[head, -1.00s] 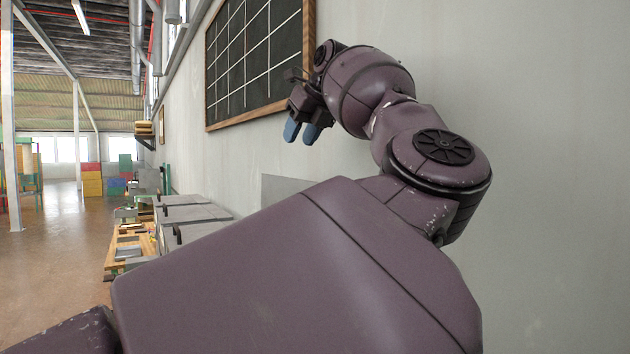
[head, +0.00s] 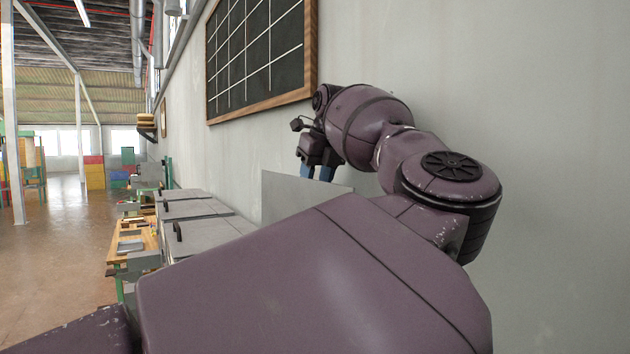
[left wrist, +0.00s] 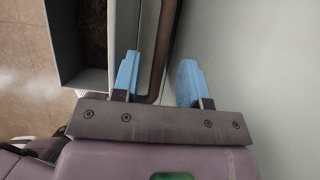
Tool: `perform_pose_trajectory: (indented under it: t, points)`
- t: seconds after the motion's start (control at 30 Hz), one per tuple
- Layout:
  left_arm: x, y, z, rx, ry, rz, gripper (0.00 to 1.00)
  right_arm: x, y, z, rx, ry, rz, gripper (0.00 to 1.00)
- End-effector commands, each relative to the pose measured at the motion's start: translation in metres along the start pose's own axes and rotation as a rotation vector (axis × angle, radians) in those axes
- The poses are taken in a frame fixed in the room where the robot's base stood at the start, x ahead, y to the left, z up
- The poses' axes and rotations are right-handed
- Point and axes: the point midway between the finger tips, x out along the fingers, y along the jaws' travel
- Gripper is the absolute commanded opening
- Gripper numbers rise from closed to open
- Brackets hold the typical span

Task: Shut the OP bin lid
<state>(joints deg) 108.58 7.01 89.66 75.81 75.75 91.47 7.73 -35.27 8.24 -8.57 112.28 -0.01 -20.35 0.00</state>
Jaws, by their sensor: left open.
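A grey raised lid (head: 290,197) stands upright by the wall in the head view, its lower part hidden behind my arm. I see no OP label. My left gripper (head: 318,172) is at the lid's top edge, blue fingers pointing down. In the left wrist view my left gripper (left wrist: 157,82) is open. A dark bar handle (left wrist: 160,45) runs between its fingers, closer to the left one, without being gripped. Beside it is an open box-shaped bin (left wrist: 70,70) with a dark inside. My right gripper is not in view.
Grey bins with flat, closed lids (head: 195,208) and dark handles line the wall. A gridded blackboard (head: 262,60) hangs above. The wall is close on the right; open floor (head: 60,240) lies left.

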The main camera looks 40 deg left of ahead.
Motion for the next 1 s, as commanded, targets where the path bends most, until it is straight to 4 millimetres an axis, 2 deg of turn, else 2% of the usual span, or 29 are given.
perform_pose_trajectory:
  t: [0.2,0.47,0.73,1.0]
  points:
    - [0.0120,0.0000,-0.0002,0.001,0.000,0.000,0.40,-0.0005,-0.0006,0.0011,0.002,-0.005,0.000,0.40]
    - [0.0129,0.0000,-0.0002,0.001,-0.001,0.000,0.40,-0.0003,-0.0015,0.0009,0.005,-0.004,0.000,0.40]
    - [0.0126,0.0001,-0.0001,0.000,0.000,0.000,0.00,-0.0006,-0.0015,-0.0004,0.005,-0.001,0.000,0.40]
    - [0.0124,0.0003,0.0001,0.000,-0.001,-0.001,0.00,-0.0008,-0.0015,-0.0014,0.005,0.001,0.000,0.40]
